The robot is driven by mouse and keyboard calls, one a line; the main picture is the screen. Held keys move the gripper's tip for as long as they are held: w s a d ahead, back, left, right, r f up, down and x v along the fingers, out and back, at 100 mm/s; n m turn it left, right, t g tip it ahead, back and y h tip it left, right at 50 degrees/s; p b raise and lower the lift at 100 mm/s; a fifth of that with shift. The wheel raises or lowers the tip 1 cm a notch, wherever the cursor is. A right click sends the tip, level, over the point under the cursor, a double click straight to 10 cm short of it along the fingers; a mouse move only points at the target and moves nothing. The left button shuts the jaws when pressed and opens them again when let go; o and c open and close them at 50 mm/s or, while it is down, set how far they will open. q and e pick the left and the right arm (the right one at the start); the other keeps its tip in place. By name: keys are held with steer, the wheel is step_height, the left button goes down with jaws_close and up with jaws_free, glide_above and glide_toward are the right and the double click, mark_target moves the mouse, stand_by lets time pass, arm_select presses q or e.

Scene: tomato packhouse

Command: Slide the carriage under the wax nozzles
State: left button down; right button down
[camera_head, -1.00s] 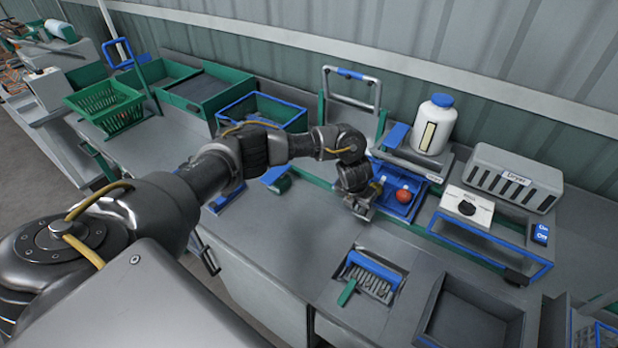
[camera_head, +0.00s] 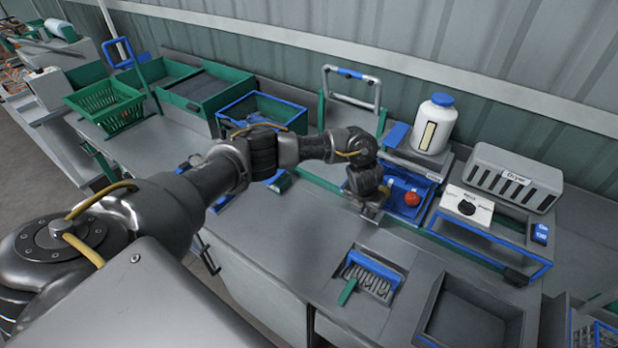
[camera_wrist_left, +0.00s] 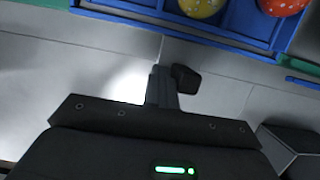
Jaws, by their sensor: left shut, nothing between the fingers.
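The blue carriage (camera_head: 424,188) sits on a green rail strip, below the white wax bottle (camera_head: 434,125) with its blue cap. A red tomato (camera_head: 411,198) lies in the carriage. In the left wrist view the blue carriage frame (camera_wrist_left: 200,30) crosses the top, with a yellow fruit (camera_wrist_left: 198,6) and a red tomato (camera_wrist_left: 283,5) in it. My left gripper (camera_head: 371,212) is shut and empty, pointing down at the carriage's left front side. Its closed fingers (camera_wrist_left: 170,85) appear apart from the frame. The nozzles are hard to make out. My right gripper is not in view.
A grey dryer (camera_head: 513,178) and a white dial box (camera_head: 467,207) stand right of the carriage. A blue brush unit (camera_head: 372,270) is set into the counter in front, beside a dark grey tray (camera_head: 470,315). Green and blue bins stand at the back left.

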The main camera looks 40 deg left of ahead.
arm_select(q)
steer(key=shift+d, duration=1.35)
steer(key=shift+a, duration=1.1)
steer(key=s+r+p, duration=0.5)
steer(key=r+p, duration=0.2)
steer(key=shift+d, duration=0.1)
